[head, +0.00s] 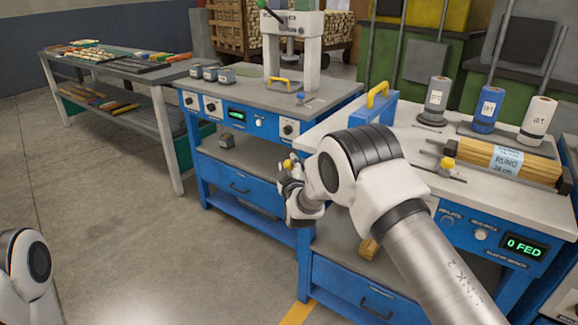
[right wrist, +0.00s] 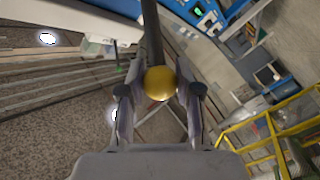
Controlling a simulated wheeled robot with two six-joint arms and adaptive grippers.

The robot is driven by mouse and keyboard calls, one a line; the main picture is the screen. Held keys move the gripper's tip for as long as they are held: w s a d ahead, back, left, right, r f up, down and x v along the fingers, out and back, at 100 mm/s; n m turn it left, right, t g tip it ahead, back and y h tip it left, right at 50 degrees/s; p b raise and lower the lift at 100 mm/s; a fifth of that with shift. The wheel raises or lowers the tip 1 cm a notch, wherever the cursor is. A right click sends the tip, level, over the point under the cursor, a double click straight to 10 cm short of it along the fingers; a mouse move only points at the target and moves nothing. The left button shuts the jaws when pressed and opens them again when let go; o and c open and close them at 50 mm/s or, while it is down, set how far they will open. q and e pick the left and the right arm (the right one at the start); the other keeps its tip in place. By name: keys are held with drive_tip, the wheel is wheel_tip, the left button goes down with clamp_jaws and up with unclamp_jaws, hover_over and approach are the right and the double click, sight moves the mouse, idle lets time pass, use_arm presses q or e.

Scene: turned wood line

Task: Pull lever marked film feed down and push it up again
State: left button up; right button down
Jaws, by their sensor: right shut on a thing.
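A round yellow knob (head: 288,164) shows at my right gripper (head: 291,180), in front of the gap between the two blue benches. In the right wrist view the yellow knob (right wrist: 160,83) sits on the end of a dark lever rod (right wrist: 152,35), between the two fingers. My right gripper is shut on this knob. My arm hides the lever's base and any marking beside it, so I cannot read "film feed". Of my left arm only a link shows at the lower left; its gripper is out of view.
The right bench (head: 325,140) carries a bundle of wood rods (head: 490,157), several labelled cylinders and a blue block with a yellow handle (head: 378,95). A display (head: 525,247) on its front reads "0 FED". A press (head: 292,45) stands on the other blue bench. Floor at left is clear.

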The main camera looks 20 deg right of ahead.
drive_tip(key=shift+f, duration=0.1)
drive_tip(key=shift+a+f+b, duration=0.15)
drive_tip(key=shift+f+b, duration=0.25)
drive_tip(key=shift+b, duration=0.35)
wheel_tip(320, 180, down, 11)
drive_tip(key=n+t+y+b, duration=0.5)
drive_tip(key=n+b, duration=0.6)
drive_tip(key=b, duration=0.8)
drive_tip(key=shift+d+t, duration=0.2)
drive_tip(key=shift+t, duration=1)
drive_tip(key=c, duration=0.8)
unclamp_jaws()
drive_tip(key=shift+w+f, duration=0.1)
drive_tip(key=shift+f, duration=0.05)
